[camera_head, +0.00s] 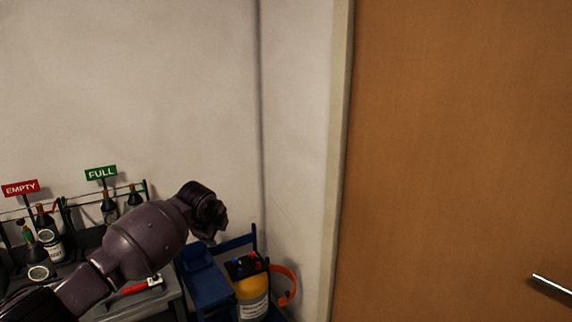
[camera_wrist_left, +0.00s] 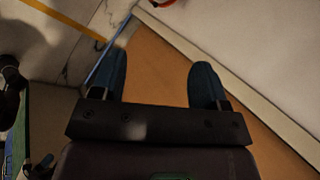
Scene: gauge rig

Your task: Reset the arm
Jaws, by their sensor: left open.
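My left arm comes in from the lower left in the head view, and its gripper end (camera_head: 212,220) hangs in the air in front of the wall, to the right of the bench. In the left wrist view the left gripper (camera_wrist_left: 162,78) shows two blue-tipped fingers wide apart with nothing between them.
A bench (camera_head: 155,306) holds bottles (camera_head: 110,208) by an EMPTY sign (camera_head: 20,188) and a FULL sign (camera_head: 101,173). A red-handled tool (camera_head: 140,287) lies on it. A wooden door (camera_head: 460,150) fills the right.

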